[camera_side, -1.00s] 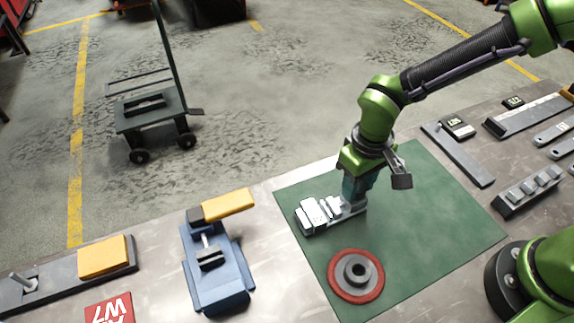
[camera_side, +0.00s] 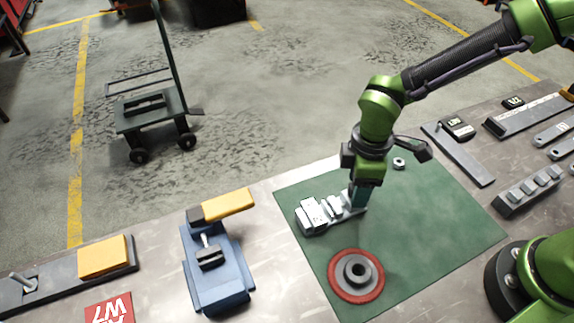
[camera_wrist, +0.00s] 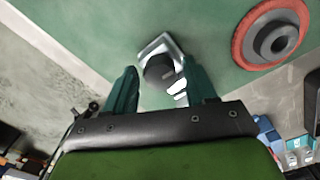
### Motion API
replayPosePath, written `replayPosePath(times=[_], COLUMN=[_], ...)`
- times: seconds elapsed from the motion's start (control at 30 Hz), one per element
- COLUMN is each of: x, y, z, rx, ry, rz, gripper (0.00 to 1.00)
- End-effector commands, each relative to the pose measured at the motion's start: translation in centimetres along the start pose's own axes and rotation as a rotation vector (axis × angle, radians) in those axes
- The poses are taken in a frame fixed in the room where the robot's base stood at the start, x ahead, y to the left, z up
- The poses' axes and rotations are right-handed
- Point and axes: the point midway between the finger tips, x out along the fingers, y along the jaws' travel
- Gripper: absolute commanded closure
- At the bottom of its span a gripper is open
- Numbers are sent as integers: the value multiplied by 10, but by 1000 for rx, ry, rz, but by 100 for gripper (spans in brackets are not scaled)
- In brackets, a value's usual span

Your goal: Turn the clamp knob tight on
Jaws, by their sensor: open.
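A silver metal clamp assembly (camera_side: 312,216) lies on the green mat (camera_side: 440,215) near its left edge. In the wrist view, a dark round knob (camera_wrist: 158,70) sits on a bright metal part (camera_wrist: 160,44). My gripper (camera_side: 358,204) points down over the right end of the clamp assembly and hides that end in the side view. In the wrist view, my gripper (camera_wrist: 160,72) has its two teal fingers apart, one on each side of the knob. Gaps show between fingers and knob; their height relative to it cannot be told.
A red disc with a grey hub (camera_side: 356,275) lies on the mat in front of my gripper. A small nut (camera_side: 398,163) lies behind it. Bars and tools (camera_side: 525,190) lie at the right. The mat's right half is clear.

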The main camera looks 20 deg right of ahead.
Motion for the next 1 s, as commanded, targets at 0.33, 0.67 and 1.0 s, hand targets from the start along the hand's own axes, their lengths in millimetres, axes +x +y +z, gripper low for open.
replayPosePath(times=[0.33,0.67,1.0], x=[-25,-58,-60], y=[1,0,0], z=[-1,0,0], rx=[2,1,4], ry=[4,2,1], rz=[3,1,0], gripper=[44,44,44])
